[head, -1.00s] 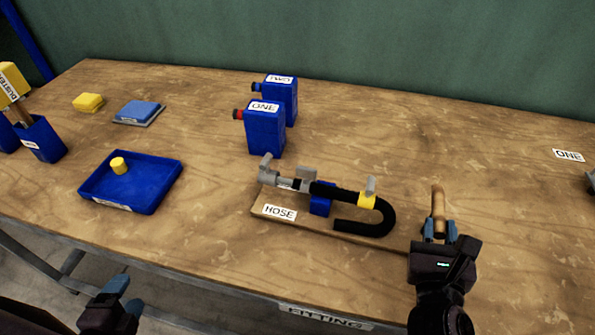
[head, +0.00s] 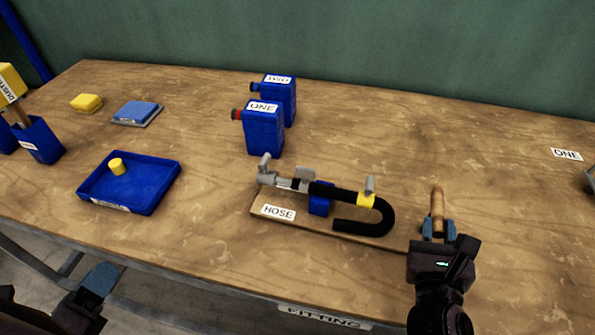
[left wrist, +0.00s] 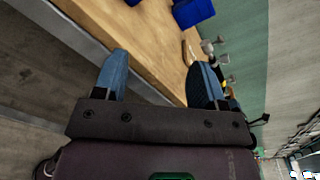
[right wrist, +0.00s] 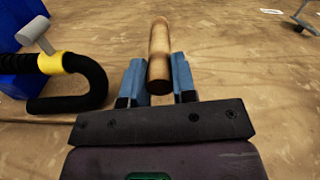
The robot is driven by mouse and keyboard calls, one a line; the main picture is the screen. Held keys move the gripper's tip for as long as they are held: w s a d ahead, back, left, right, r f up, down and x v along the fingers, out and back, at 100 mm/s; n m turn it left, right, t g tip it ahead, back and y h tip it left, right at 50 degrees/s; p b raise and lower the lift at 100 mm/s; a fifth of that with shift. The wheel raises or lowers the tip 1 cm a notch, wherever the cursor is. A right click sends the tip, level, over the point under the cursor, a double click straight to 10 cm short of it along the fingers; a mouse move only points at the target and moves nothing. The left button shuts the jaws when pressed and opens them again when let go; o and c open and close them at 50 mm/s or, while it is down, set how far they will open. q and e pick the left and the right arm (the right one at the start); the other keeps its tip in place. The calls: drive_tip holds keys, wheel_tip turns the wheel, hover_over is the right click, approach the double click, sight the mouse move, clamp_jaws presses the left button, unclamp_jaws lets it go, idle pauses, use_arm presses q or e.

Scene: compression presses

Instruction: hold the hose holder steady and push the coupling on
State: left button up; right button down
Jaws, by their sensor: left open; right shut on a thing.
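The hose holder is a flat wooden board (head: 262,226) labelled HOSE, with a blue block (head: 319,205) on it. A black hose (head: 386,217) curves over it, with a yellow band (head: 366,201) and a grey tab. At the left end sit grey and silver fittings (head: 284,182); which one is the coupling I cannot tell. My right gripper (head: 438,229) is shut on an upright wooden handle (head: 437,203), also in the right wrist view (right wrist: 158,52), at the board's right end. My left gripper (head: 98,285) is open and empty, off the bench's front edge.
Two blue containers (head: 264,131) stand behind the holder. A blue tray (head: 145,199) with a yellow cylinder (head: 116,166) lies to the left, with a blue pad (head: 136,111), a yellow block (head: 87,102) and a duster holder (head: 42,142) beyond. Bench between tray and holder is clear.

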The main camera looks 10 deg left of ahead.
use_arm(q)
drive_tip(key=w+d+h, duration=0.2)
drive_tip(key=w+d+r+m+h, duration=0.1)
drive_tip(key=w+d+h, duration=0.1)
drive_tip(key=w+d+r+m+h, duration=0.1)
drive_tip(key=w+d+h, duration=0.1)
drive_tip(key=w+d, duration=0.1)
drive_tip(key=shift+r+t, duration=0.2)
drive_tip(key=shift+t, duration=0.2)
drive_tip(key=w+d+r+m+g+h, duration=0.4)
drive_tip(key=d+m+g+h, duration=0.2)
drive_tip(key=d+g, duration=0.25)
drive_tip(key=w+d+r+m+g+h, duration=0.35)
drive_tip(key=d+m+g+h, duration=0.2)
drive_tip(key=d+g, duration=0.35)
drive_tip(key=n+y, duration=0.4)
drive_tip(key=y, duration=1.2)
approach(262, 161)
drive_tip(key=shift+g, duration=0.35)
drive_tip(key=shift+w+d+f, duration=0.1)
drive_tip(key=shift+d+f, duration=0.2)
drive_tip(key=shift+f, duration=1.45)
drive_tip(key=shift+w+d+f, duration=0.1)
drive_tip(key=shift+d+f, duration=0.2)
drive_tip(key=shift+f, duration=1.45)
drive_tip(key=shift+d+f, duration=0.3)
drive_tip(key=shift+f, duration=1.5)
